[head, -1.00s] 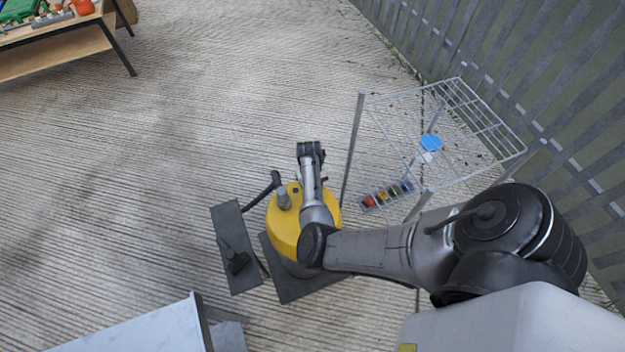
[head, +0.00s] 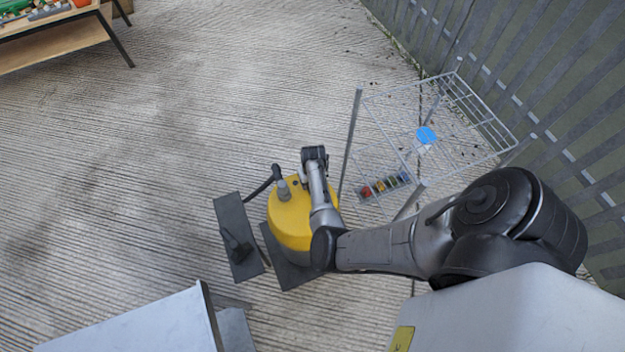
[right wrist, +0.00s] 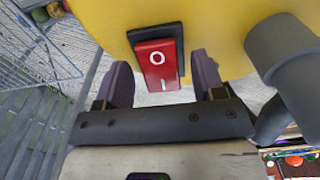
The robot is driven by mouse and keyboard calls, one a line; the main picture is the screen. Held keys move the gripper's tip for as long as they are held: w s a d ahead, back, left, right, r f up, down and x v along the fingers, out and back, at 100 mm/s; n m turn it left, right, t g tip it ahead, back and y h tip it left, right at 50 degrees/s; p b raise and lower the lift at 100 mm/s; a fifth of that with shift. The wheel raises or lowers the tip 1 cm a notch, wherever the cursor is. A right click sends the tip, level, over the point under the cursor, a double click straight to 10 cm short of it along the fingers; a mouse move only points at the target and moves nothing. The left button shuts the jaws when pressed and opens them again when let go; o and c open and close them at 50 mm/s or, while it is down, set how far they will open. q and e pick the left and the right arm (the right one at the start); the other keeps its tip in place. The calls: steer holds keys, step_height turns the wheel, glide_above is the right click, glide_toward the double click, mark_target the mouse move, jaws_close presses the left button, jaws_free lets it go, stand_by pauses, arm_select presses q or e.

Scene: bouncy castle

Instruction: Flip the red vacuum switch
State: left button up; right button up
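The yellow vacuum (head: 288,222) stands on the ground in the head view, below my right arm. In the right wrist view its yellow body (right wrist: 215,22) fills the top. The red switch (right wrist: 158,66), marked O and I, sits in a black housing (right wrist: 158,32) on it, its lower end sticking out towards me. My right gripper (right wrist: 161,62) is open and empty, one finger on each side of the switch in the picture. I cannot tell whether it touches the switch. In the head view the right gripper (head: 314,156) is at the vacuum's far side. My left gripper is not in view.
A grey hose fitting (right wrist: 285,50) is close to the right finger. A wire rack (head: 350,135) with several coloured balls stands right of the vacuum, near the fence (head: 520,70). Open ground lies left.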

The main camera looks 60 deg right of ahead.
step_height(320, 180, up, 14)
steer(key=p, duration=0.2)
steer(key=shift+s+a+p, duration=0.15)
steer(key=shift+s+p, duration=0.05)
steer(key=shift+p, duration=0.2)
steer(key=shift+f, duration=0.1)
stand_by(0.8)
